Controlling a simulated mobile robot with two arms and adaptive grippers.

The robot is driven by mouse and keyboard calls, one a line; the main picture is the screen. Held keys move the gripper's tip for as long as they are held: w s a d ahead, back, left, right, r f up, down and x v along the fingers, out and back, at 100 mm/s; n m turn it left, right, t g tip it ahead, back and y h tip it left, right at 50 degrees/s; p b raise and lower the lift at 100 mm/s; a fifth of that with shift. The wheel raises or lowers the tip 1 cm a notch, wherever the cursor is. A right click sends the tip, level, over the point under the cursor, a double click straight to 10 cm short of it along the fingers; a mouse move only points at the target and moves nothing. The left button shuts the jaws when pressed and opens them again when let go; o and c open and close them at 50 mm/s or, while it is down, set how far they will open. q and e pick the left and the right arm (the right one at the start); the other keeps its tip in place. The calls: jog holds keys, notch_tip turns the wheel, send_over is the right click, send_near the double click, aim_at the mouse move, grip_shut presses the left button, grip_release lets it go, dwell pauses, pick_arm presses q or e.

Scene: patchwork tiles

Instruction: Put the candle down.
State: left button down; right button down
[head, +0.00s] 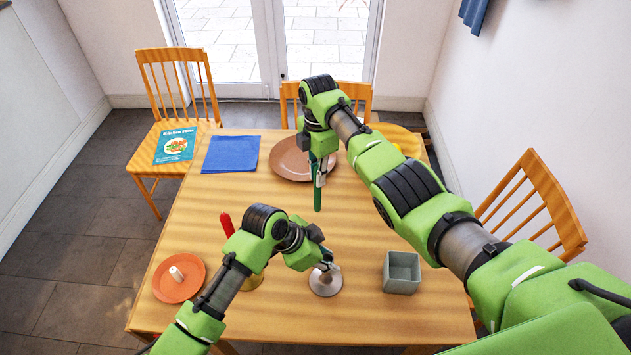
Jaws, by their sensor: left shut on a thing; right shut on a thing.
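My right gripper (319,174) is shut on a green candle (318,199), which hangs upright below it over the far middle of the table. My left gripper (326,266) is shut on a silver candle holder (325,286) near the table's front. The holder's round base shows, and the gripper hides most of its upper part. The green candle is apart from this holder, farther back. A red candle (227,223) stands left of my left gripper, partly hidden by my arm. A brass-coloured base (253,283) shows behind that arm.
On the wooden table (235,194) are a blue cloth (231,154), a brown plate (289,160), an orange plate (168,293) bearing a small white cylinder (177,273), and a grey square box (401,274). The middle left of the table is clear. Chairs stand around it.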

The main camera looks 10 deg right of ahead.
aim_at(318, 189)
jog(key=shift+a+f, duration=0.1)
jog(key=shift+f, duration=1.8)
jog(key=c, duration=2)
grip_release()
jog(key=shift+f, duration=0.1)
